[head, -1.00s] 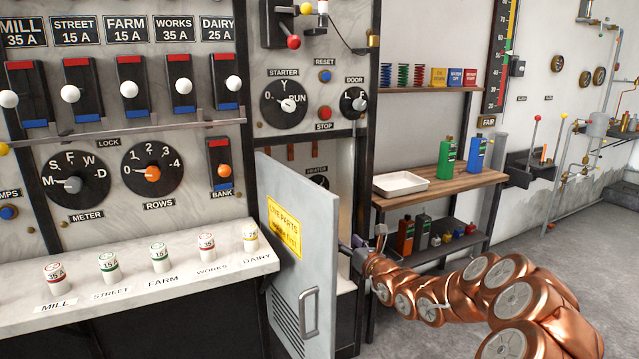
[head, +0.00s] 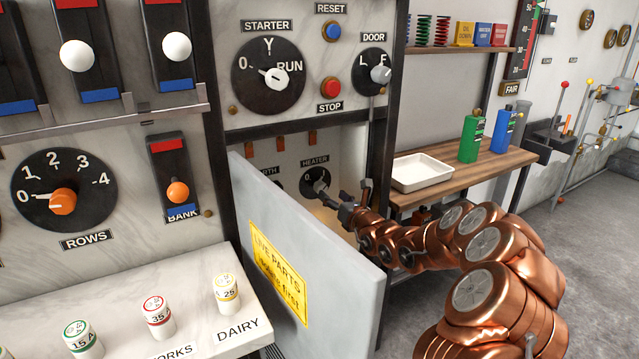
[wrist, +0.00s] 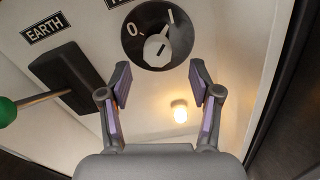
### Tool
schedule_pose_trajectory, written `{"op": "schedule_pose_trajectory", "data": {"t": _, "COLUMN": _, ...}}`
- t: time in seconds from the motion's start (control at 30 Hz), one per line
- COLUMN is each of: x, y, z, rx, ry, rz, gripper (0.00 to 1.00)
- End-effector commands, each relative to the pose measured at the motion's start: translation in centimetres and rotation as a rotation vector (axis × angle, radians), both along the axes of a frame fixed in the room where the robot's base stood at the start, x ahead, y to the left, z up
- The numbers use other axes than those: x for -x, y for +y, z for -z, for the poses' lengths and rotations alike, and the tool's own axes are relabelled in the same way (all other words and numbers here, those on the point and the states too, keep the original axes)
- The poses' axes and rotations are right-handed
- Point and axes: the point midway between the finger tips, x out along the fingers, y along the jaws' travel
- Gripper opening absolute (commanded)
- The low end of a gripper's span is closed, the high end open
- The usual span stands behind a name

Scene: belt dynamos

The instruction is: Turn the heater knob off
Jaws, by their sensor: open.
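The heater knob (head: 318,183) is a grey pointer on a black round dial inside the cabinet, under a HEATER label. In the wrist view the knob (wrist: 157,47) shows near the top, its pointer tilted toward the "I" mark at upper right, away from the 0 at left. My gripper (head: 342,200) is at the cabinet opening, just right of and below the dial. In the wrist view my gripper (wrist: 160,82) is open and empty, its two purple-padded fingers apart, with the dial beyond their tips. I see no contact with the knob.
The cabinet door (head: 300,260) with a yellow warning sign stands open, in front of my arm's left side. In the wrist view, a black EARTH lever (wrist: 70,75) with a green ball is at left and a glowing lamp (wrist: 180,112) is below the dial.

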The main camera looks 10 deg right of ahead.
Motion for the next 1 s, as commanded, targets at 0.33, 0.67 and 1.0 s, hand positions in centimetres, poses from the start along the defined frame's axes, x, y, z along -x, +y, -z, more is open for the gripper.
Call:
{"op": "schedule_pose_trajectory", "data": {"t": 0.33, "x": -4.1, "y": 1.6, "z": 0.0, "rx": 0.005, "ry": -0.001, "rz": -0.004, "gripper": 0.63}}
{"op": "schedule_pose_trajectory", "data": {"t": 0.67, "x": -6.5, "y": 2.4, "z": 0.0, "rx": 0.001, "ry": 0.000, "rz": -0.004, "gripper": 0.63}}
{"op": "schedule_pose_trajectory", "data": {"t": 1.0, "x": -6.7, "y": 2.5, "z": 0.0, "rx": 0.000, "ry": -0.001, "rz": -0.005, "gripper": 0.63}}
